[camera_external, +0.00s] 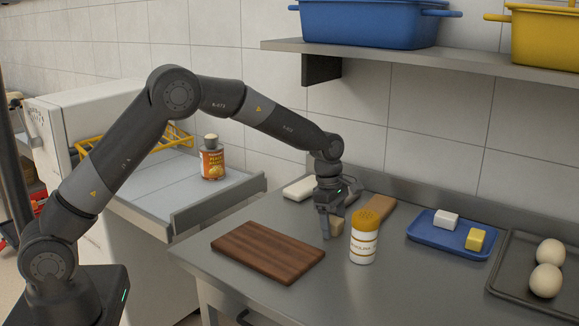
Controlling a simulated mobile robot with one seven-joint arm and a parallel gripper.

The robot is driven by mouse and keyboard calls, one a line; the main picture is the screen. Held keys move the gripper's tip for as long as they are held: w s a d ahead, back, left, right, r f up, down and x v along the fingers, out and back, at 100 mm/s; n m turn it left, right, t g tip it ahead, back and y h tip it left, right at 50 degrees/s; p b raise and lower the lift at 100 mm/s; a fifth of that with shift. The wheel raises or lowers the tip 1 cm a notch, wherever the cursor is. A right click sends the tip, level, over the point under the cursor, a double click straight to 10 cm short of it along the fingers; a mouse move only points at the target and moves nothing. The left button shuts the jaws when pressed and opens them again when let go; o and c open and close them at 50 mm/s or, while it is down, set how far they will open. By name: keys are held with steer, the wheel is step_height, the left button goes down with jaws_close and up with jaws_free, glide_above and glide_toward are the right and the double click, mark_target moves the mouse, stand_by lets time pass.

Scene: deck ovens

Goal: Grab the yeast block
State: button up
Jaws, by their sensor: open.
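The far finger is hard to make out. My gripper is open, and I cannot tell whether it touches the block. A white block (446,220) and a yellow block (475,239) sit on a blue tray (425,239) to the right.
A shaker (363,242) with an orange lid stands close to my gripper's right. A dark wooden board (268,251) lies at front left. A brown wooden piece (380,208) and a white bar (299,188) lie behind. Dough balls (546,280) rest on a dark tray (507,262).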

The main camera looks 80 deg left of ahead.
steer(key=c, duration=1.1)
steer(key=shift+r, duration=0.1)
